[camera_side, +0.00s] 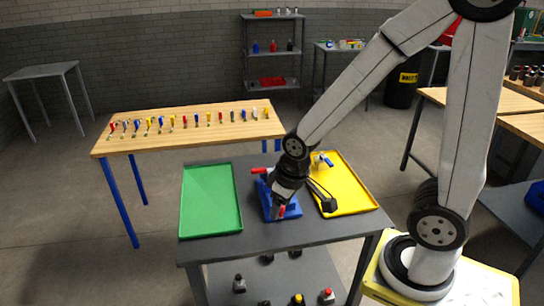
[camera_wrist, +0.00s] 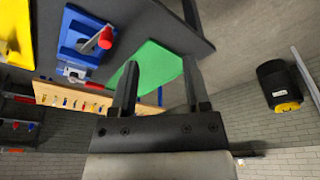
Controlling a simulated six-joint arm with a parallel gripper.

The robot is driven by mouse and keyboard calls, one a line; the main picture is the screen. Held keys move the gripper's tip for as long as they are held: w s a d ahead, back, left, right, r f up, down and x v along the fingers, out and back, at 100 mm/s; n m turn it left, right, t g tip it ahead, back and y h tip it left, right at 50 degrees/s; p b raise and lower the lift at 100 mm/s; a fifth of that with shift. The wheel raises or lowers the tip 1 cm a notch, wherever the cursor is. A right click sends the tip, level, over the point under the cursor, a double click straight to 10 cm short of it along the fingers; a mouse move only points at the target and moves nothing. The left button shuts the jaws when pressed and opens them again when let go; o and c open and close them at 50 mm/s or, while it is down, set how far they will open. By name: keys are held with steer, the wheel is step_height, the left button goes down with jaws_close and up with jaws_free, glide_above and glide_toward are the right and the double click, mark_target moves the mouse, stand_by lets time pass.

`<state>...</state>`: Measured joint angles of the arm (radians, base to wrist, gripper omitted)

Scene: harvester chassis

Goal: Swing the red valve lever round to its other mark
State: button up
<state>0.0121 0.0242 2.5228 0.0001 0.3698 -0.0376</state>
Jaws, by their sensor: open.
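A blue base (camera_side: 291,213) stands on the grey table between two trays; it also shows at the upper left of the wrist view (camera_wrist: 72,38). On it is a grey lever arm (camera_wrist: 90,43) with a red end (camera_wrist: 105,38); a red part also shows low beside my gripper in the side view (camera_side: 282,211). A second red piece (camera_side: 260,170) shows at the base's far end. My gripper (camera_wrist: 160,62) is open and empty, its fingers apart and off to one side of the red end in the wrist view. My wrist hides part of the base in the side view. The marks cannot be made out.
A green tray (camera_side: 210,200) lies left of the base, empty. A yellow tray (camera_side: 352,195) lies to the right with a blue and silver part (camera_side: 322,160) in it. A wooden bench (camera_side: 160,142) with a row of coloured small items stands behind.

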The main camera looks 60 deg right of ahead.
steer(key=w+d+n+g, duration=0.1)
steer(key=w+d+n, duration=0.1)
steer(key=w+d, duration=0.35)
steer(key=w+d+n, duration=0.3)
steer(key=w, duration=0.5)
steer(key=n+g, duration=0.2)
steer(key=n, duration=0.2)
glide_above(258, 169)
steer(key=shift+f, duration=0.7)
steer(key=shift+f, duration=0.1)
steer(key=shift+f, duration=3.8)
jaws_close()
